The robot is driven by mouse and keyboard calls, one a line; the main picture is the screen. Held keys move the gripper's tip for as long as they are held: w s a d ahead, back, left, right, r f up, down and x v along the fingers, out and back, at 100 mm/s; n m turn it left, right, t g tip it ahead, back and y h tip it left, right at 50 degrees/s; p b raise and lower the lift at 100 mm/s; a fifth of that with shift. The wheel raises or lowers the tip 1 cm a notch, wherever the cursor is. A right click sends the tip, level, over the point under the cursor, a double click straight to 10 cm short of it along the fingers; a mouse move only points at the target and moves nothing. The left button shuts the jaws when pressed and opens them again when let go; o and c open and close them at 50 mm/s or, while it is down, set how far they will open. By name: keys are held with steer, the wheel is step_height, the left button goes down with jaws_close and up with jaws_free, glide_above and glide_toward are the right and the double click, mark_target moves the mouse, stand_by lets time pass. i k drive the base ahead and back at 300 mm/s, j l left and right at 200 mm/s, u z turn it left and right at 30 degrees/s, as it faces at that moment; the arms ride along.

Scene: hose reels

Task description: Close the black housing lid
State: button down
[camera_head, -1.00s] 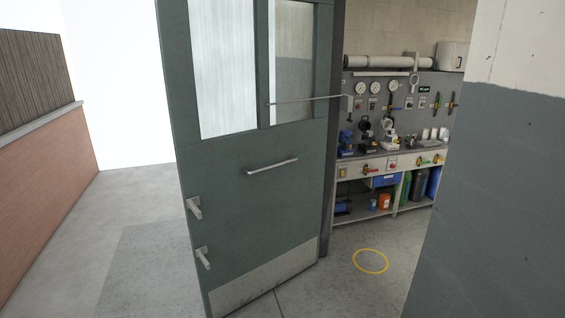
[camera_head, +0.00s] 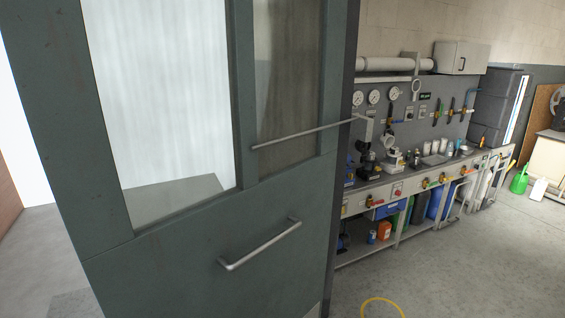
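A small black device (camera_head: 366,158) stands on the workbench (camera_head: 400,178) beyond the doorway, next to a pale device (camera_head: 391,158). It may be the black housing, but it is too small to tell whether it has a lid or how that lid stands. My gripper is not in view.
An open grey-green door (camera_head: 200,255) with glass panes and a pull handle (camera_head: 260,245) fills the left side, close to me. Concrete floor (camera_head: 460,265) with a yellow ring (camera_head: 382,308) lies clear at right. A green watering can (camera_head: 519,181) stands beyond the bench.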

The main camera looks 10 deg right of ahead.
mark_target(359, 144)
steer(key=i+l+z, duration=0.4)
steer(key=i, duration=0.15)
steer(key=i+z, duration=0.35)
steer(key=i, duration=0.25)
steer(key=i+z, duration=0.4)
steer(key=i, duration=0.2)
steer(key=i+j+z, duration=0.2)
steer(key=i+z, duration=0.2)
steer(key=i, duration=0.2)
steer(key=i+u, duration=0.3)
steer(key=i, duration=0.25)
steer(key=i+l+u, duration=0.1)
steer(key=i+u, duration=0.15)
steer(key=i, duration=0.25)
steer(key=i+l+u, duration=0.3)
steer(key=i, duration=0.25)
steer(key=i+j+u, duration=0.1)
steer(key=i+u, duration=0.35)
steer(key=i+l+u, duration=0.15)
steer(key=i+u, duration=0.3)
steer(key=i, duration=0.1)
